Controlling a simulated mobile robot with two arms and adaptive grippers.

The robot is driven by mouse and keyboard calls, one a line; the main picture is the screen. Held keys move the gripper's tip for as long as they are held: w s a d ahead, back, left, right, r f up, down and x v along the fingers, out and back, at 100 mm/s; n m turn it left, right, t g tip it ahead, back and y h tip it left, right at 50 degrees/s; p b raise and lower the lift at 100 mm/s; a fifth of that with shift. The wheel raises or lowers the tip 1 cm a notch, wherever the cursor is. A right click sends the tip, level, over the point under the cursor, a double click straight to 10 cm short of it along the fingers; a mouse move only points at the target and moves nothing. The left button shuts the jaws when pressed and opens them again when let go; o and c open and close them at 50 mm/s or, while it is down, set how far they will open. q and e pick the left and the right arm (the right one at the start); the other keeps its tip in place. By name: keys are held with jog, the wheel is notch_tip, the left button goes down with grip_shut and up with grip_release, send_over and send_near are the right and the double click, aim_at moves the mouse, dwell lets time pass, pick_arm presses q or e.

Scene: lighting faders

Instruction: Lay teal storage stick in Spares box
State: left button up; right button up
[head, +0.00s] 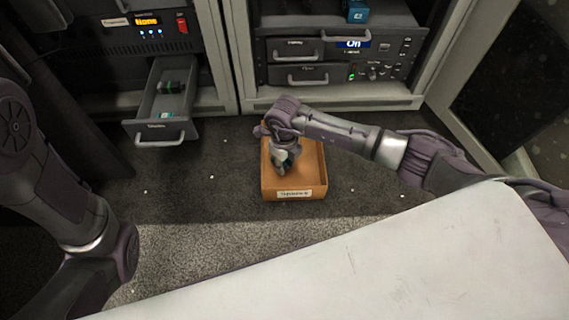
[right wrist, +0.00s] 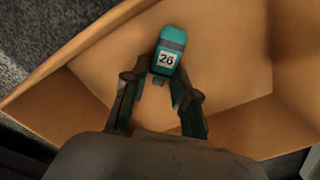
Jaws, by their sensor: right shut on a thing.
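The teal storage stick (right wrist: 172,45) has a grey band and a white label reading 26. My right gripper (right wrist: 161,98) is shut on its lower end. In the head view my right gripper (head: 286,168) points down inside an open orange-brown box (head: 312,184) on the floor. The box has a white front label too small to read. The wrist view shows the box floor and walls (right wrist: 235,125) around the stick. Whether the stick touches the box floor cannot be told. My left arm shows at the left, its gripper out of view.
An open drawer (head: 163,131) at the left holds small items with teal parts. Two equipment racks (head: 342,102) stand behind the box. A blue-teal device (head: 357,11) sits high in the right one. A pale surface (head: 400,260) fills the lower right. Small white bits dot the dark carpet.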

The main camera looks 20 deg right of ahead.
jog(key=shift+f, duration=0.1)
jog(key=o, duration=0.8)
